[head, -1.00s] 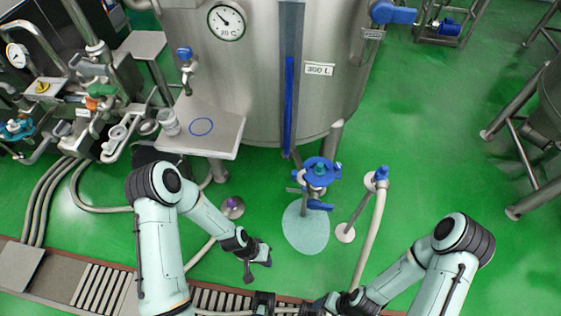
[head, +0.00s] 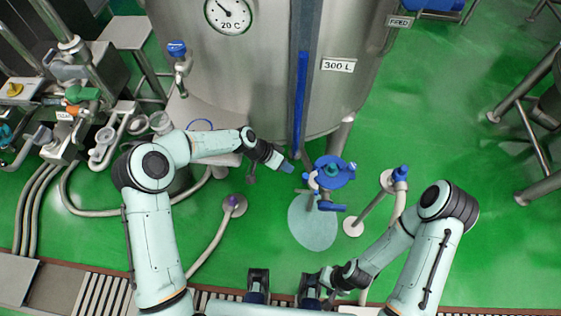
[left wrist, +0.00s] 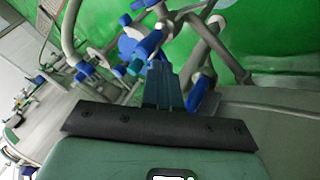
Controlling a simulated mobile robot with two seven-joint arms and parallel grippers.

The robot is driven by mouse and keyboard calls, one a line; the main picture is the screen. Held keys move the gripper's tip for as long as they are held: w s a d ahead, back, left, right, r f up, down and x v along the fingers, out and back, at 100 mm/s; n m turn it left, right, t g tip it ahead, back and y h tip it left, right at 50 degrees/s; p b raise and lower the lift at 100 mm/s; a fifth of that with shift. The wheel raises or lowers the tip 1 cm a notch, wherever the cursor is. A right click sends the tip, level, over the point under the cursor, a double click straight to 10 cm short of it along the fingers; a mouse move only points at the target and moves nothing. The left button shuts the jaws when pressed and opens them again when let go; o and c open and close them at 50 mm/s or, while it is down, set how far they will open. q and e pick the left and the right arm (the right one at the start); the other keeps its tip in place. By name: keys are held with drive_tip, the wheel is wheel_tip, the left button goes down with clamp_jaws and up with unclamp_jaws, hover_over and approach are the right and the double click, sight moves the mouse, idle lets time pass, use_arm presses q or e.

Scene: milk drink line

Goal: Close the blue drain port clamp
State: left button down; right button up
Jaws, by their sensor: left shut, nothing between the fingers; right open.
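The blue drain port clamp (head: 333,171) is a round blue fitting with a teal centre, at the foot of the steel tank just right of the blue vertical strip. A blue lever (head: 331,206) sits below it. I cannot tell whether the clamp is open or closed. My left gripper (head: 289,166) is shut and empty, a little left of the clamp and apart from it in the head view. In the left wrist view my left gripper's fingers (left wrist: 163,86) overlap blue fittings (left wrist: 135,44) beyond them. My right gripper (head: 314,277) is open, low in the middle, partly hidden.
The steel tank (head: 250,70) fills the back. A hose stand with a blue top (head: 400,174) is right of the clamp. A steel side table (head: 185,112) and pipework stand at left. A pale round patch (head: 312,228) marks the floor below the clamp.

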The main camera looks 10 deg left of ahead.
sight(310, 179)
use_arm(q)
drive_tip(key=shift+x, duration=2.6)
